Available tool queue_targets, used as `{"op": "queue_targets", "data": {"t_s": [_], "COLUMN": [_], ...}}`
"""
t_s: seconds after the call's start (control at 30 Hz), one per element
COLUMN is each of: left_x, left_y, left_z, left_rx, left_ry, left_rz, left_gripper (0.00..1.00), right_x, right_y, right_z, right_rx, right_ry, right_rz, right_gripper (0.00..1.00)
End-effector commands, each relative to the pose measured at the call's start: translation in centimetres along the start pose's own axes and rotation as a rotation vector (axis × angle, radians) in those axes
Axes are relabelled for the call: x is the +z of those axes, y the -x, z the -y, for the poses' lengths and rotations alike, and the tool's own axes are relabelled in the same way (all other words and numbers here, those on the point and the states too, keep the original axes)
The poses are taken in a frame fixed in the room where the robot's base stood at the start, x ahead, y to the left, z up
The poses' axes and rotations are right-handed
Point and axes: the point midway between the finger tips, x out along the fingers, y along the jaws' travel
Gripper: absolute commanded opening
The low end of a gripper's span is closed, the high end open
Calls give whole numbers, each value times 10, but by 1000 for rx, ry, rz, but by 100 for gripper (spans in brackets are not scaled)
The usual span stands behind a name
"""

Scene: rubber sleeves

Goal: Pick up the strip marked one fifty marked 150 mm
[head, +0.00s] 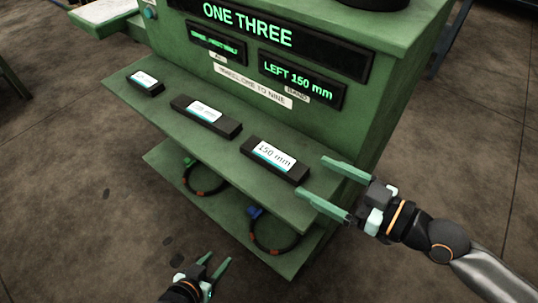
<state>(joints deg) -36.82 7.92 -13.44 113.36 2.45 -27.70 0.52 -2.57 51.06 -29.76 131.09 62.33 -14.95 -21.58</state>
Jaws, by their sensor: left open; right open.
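The strip marked 150 mm (274,158) is a dark bar with a white and teal label. It lies on the green shelf (222,149), at the right end of a row of strips. My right gripper (312,177) is open beside the strip's right end. Its fingers point left, one toward the back and one toward the shelf's front edge. I cannot tell whether a finger touches the strip. My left gripper (218,257) is open and empty, low in the picture in front of the stand.
A middle strip (206,115) and a small strip (145,83) lie further left on the shelf; their labels are too small to read surely. A lit panel (303,81) reads "LEFT 150 mm". Dark rings (273,246) hang below the shelf.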

Motion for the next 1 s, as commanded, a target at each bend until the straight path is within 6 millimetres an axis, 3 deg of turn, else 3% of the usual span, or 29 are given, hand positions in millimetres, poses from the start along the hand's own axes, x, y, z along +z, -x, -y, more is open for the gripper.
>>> {"op": "queue_targets", "data": {"t_s": [0.4, 0.67, 1.0], "left_x": [0, 4, 1], "left_y": [7, 8, 12], "left_z": [9, 9, 9], "left_rx": [-23, -23, -24], "left_ry": [1, 3, 5], "left_rz": [3, 10, 8], "left_gripper": [50, 50, 50], "right_x": [-2, 0, 3], "right_y": [-53, -67, -108], "right_z": [0, 0, -1], "right_rx": [1, 0, 1], "right_ry": [-1, -1, -1], "right_rz": [-3, -1, -2], "right_gripper": [93, 93, 93]}}
